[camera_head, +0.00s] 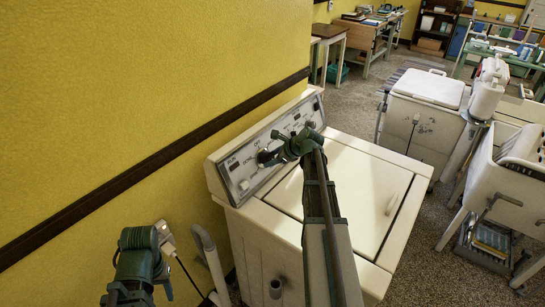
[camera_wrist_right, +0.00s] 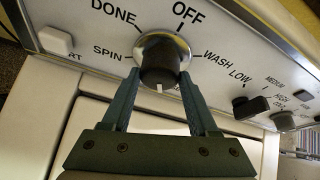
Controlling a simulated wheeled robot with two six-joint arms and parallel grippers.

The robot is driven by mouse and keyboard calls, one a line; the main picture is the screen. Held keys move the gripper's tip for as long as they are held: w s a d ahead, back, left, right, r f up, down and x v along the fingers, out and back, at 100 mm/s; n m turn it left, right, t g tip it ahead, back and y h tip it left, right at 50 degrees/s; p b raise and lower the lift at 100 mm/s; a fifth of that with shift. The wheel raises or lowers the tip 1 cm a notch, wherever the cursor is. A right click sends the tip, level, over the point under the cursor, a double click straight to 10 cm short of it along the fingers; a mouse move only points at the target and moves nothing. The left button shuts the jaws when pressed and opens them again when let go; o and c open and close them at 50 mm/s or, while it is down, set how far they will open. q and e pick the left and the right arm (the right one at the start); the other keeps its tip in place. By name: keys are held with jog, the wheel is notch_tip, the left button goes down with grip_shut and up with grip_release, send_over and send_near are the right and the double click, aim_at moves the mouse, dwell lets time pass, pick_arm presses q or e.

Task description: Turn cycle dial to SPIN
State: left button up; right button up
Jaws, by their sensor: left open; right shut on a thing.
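The cycle dial (camera_wrist_right: 160,62) is a dark knob with a silver skirt on the washer's control panel (camera_wrist_right: 100,28). Around it read SPIN at the left, DONE and OFF above, and WASH at the right. A white mark on the knob faces down toward my gripper, away from the SPIN label. My right gripper (camera_wrist_right: 158,84) is shut on the dial, one finger on each side. In the head view my right gripper (camera_head: 268,157) is at the panel and covers part of it. My left gripper (camera_head: 140,245) is at the lower left, away from the washer; its fingers are hard to make out.
A white push button (camera_wrist_right: 56,40) sits left of the dial, and a small dark knob (camera_wrist_right: 251,107) sits right of it. The white washer's lid (camera_head: 360,190) is closed. A yellow wall (camera_head: 120,90) stands behind the panel. Another white washer (camera_head: 425,115) stands beyond.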

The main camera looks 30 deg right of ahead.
jog(key=m+y, duration=0.1)
jog(key=m, duration=0.1)
jog(key=shift+d+f+m+g+y, duration=0.1)
jog(key=shift+m+g+y, duration=0.2)
jog(key=shift+m, duration=0.1)
jog(key=m+y+b, duration=0.1)
jog(key=m+y, duration=0.1)
jog(key=m, duration=0.1)
jog(key=shift+d+f+m, duration=0.1)
jog(key=shift+f+m, duration=0.05)
jog(key=shift+m, duration=0.15)
jog(key=m+y+b, duration=0.2)
jog(key=m+b, duration=0.1)
jog(key=m, duration=0.1)
jog(key=shift+f, duration=0.15)
jog(key=shift+m+y+b, duration=0.7)
jog(key=shift+m+b, duration=0.45)
jog(key=shift+m, duration=0.55)
jog(key=o, duration=1.4)
jog(key=shift+d+r, duration=0.1)
jog(key=shift+r, duration=0.1)
